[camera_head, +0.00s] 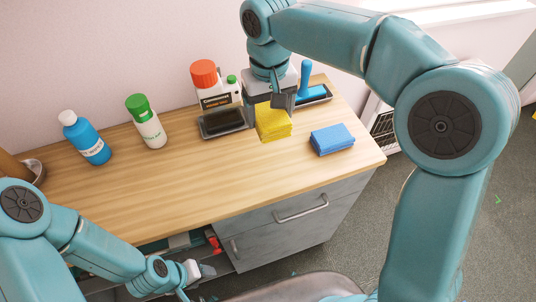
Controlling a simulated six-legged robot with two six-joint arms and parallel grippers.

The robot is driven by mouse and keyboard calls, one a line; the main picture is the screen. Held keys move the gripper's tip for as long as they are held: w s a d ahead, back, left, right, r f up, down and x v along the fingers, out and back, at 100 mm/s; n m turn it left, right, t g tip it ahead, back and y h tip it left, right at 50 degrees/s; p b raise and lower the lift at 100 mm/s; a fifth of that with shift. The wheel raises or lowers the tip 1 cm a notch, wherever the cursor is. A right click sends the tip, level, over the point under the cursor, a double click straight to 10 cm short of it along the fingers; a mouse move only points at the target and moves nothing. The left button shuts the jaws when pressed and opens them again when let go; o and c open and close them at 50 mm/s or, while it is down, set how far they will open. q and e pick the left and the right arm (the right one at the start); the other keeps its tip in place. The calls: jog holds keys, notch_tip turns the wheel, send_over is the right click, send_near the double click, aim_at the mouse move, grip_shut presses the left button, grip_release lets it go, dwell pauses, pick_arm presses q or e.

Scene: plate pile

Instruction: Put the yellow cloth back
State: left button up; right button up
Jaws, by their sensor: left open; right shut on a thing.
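The yellow cloth (273,124) is a folded stack near the back right of the wooden counter, between a dark tray and a blue cloth. My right gripper (279,102) reaches down over it from above and is shut on its upper part. I cannot tell whether the cloth touches the counter. My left gripper (199,279) is low in front of the counter's front edge, open and holding nothing I can see.
The blue cloth (332,139) lies to the right. A dark tray (223,122) is on the left, with a red-capped container (212,84) behind. A blue-handled tool (304,80) stands behind. A green-capped bottle (146,121) and blue bottle (86,138) are further left. The front counter is clear.

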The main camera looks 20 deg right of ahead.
send_near(270, 162)
notch_tip(270, 162, down, 5)
jog(key=shift+f, duration=0.2)
jog(key=shift+s+a+f, duration=0.1)
jog(key=shift+s+f, duration=0.05)
jog(key=shift+f, duration=0.45)
jog(key=o, duration=1)
jog(key=shift+w, duration=0.2)
notch_tip(270, 162, up, 12)
jog(key=shift+r, duration=0.2)
jog(key=shift+s, duration=0.15)
